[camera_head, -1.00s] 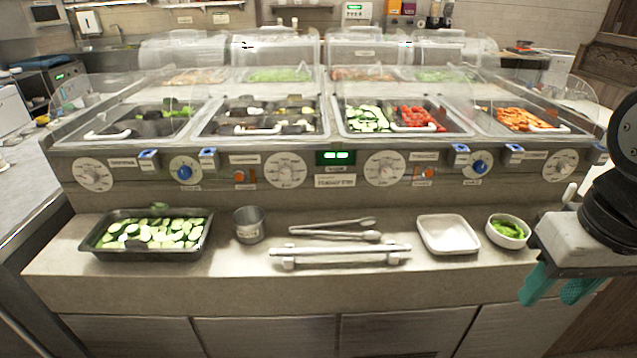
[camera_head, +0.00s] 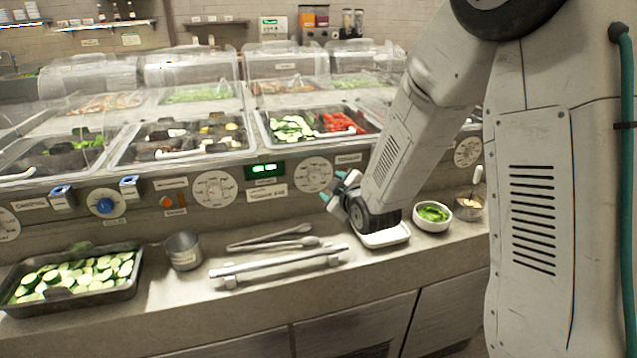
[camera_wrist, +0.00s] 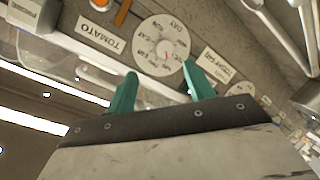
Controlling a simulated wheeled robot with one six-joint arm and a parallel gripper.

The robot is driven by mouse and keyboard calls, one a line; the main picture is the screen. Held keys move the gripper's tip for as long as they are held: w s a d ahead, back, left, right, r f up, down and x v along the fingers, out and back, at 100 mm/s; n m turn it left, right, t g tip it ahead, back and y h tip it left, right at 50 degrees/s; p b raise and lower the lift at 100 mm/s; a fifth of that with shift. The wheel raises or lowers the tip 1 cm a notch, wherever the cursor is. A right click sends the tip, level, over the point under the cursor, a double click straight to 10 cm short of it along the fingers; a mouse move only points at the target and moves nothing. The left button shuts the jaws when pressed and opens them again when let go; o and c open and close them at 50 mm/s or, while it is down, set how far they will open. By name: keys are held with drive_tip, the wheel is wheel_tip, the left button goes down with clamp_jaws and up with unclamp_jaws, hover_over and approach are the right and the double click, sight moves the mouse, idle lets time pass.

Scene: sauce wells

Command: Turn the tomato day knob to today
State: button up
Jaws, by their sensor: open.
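The tomato day knob is a round white dial with day lettering around its rim and a small reddish pointer mark near its centre. It shows in the wrist view (camera_wrist: 161,40) beside a TOMATO label (camera_wrist: 100,35), and on the front panel in the head view (camera_head: 313,174). My gripper (camera_head: 332,185) is open and empty, its teal fingers just right of the dial in the head view. In the wrist view my gripper (camera_wrist: 160,74) has its fingertips on either side of the dial's lower edge; contact cannot be told. Which day the pointer marks is too small to read.
A green display (camera_head: 265,170) sits left of the dial with a sign (camera_head: 267,194) below. Another white dial (camera_head: 214,190) is further left. A handle bar (camera_head: 278,262), tongs (camera_head: 270,242), a white tray (camera_head: 384,236) and a green-filled bowl (camera_head: 432,217) lie on the ledge below.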

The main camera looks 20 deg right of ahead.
sight(316, 179)
drive_tip(key=w+f+t, duration=0.1)
drive_tip(key=w, duration=0.2)
drive_tip(key=w+a+f+n+t, duration=0.1)
drive_tip(key=w, duration=0.2)
drive_tip(key=w+f+n+t, duration=0.1)
drive_tip(key=w, duration=0.2)
drive_tip(key=shift+w+a+f+y, duration=0.1)
drive_tip(key=shift+a+f+y, duration=0.15)
drive_tip(key=shift+y, duration=0.15)
drive_tip(key=c, duration=1)
